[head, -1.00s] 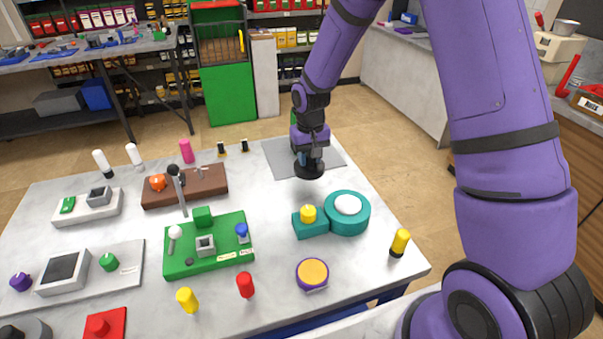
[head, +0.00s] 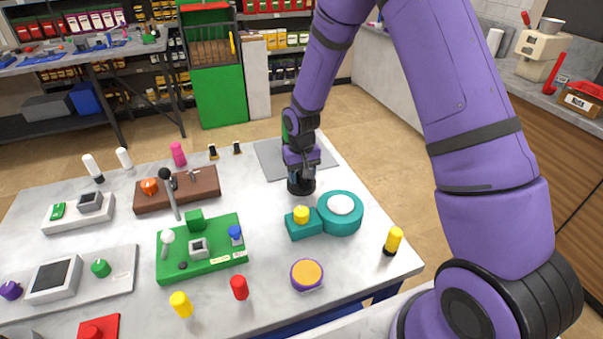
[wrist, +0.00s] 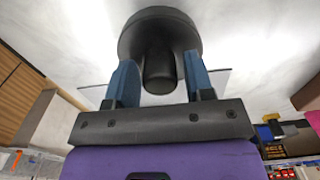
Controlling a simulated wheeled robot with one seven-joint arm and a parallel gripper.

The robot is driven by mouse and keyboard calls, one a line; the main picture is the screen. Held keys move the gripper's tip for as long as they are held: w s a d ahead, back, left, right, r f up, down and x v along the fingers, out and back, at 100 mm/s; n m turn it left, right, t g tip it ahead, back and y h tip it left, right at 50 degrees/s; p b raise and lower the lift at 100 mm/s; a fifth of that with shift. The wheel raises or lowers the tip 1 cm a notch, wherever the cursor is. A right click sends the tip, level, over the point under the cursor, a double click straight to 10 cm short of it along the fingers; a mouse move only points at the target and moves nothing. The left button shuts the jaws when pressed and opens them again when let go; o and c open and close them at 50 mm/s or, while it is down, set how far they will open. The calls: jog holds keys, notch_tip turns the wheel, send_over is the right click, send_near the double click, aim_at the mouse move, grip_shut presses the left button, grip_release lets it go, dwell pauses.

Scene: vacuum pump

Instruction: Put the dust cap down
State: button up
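The dust cap is a black round disc with a short thick stem. In the wrist view the dust cap (wrist: 160,22) sits at the tips of my gripper (wrist: 162,72), its stem between the two blue fingers. My gripper is shut on it, though thin gaps show beside the stem's near end. In the head view my gripper (head: 301,172) points down, and the dust cap (head: 300,187) is low over the white table, just in front of the grey mat. Whether its underside touches the table cannot be told. My gripper hides part of the cap.
A teal fixture (head: 340,214) with a white top and yellow knob stands close in front of the cap. A green board (head: 200,262) and a brown block (head: 190,190) lie left. The grey mat (head: 268,160) is bare on its left side.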

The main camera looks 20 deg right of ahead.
jog(key=shift+o, duration=0.5)
jog(key=shift+r, duration=0.1)
notch_tip(320, 180, up, 11)
notch_tip(320, 180, up, 12)
jog(key=t, duration=0.1)
send_over(301, 171)
jog(key=s+d, duration=0.2)
jog(key=s, duration=0.4)
jog(key=s+d+r+t, duration=0.2)
jog(key=s+r, duration=0.4)
jog(key=s, duration=0.7)
jog(key=s+d+r+t, duration=0.2)
jog(key=s+r, duration=0.5)
jog(key=s, duration=0.6)
jog(key=shift+d+r, duration=0.2)
jog(key=shift+d, duration=0.3)
